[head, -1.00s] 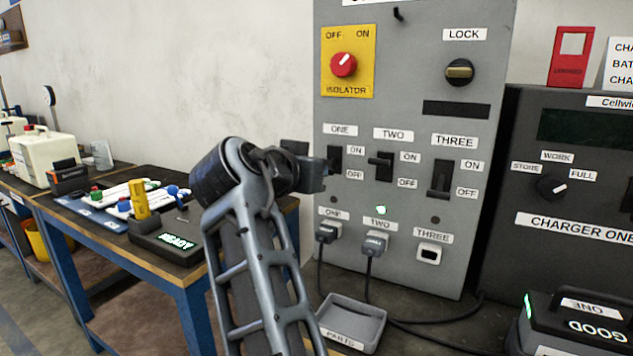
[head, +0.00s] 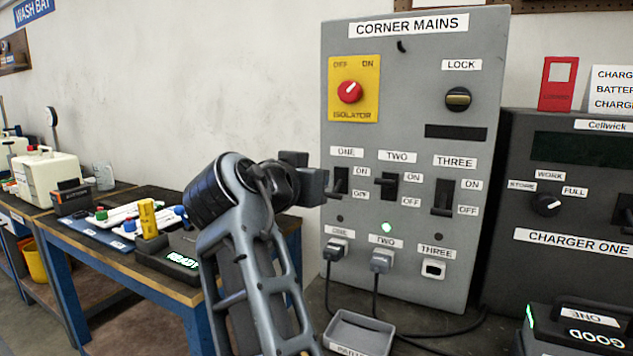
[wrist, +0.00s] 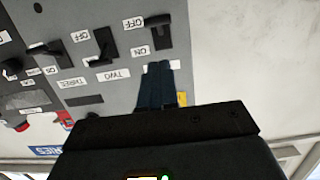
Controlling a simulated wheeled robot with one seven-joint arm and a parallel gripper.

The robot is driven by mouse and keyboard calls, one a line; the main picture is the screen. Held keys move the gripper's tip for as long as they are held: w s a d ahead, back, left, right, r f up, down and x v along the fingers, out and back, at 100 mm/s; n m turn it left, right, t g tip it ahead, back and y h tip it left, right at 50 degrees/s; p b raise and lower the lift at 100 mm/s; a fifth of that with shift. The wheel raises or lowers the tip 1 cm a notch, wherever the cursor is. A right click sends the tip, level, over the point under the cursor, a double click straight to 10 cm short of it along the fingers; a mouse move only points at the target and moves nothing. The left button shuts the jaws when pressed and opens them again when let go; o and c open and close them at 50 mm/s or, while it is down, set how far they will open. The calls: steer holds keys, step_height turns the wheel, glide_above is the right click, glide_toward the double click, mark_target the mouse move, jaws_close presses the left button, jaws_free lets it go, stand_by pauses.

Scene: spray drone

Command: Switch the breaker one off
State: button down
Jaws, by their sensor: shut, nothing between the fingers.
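The grey CORNER MAINS panel (head: 415,50) carries breaker one (head: 342,180), a black lever in a dark slot under the ONE label. Its lever sits at the OFF end, low in the head view and, in the upside-down wrist view (wrist: 158,20), beside the OFF label. The lamp below it (head: 340,218) is dark. My gripper (head: 322,187) is shut and empty, just left of breaker one in the head view. In the wrist view its fingertips (wrist: 160,67) are near the slot's ON end and look apart from the lever.
Breaker two (head: 388,185) is toward ON with a green lamp (head: 387,227); breaker three (head: 443,198) is toward OFF. A red isolator knob (head: 350,92) is above. Plugs and cables, a parts tray (head: 358,330) and a charger (head: 570,180) are close by.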

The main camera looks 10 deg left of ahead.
steer(key=v, duration=0.8)
steer(key=shift+a+f, duration=0.1)
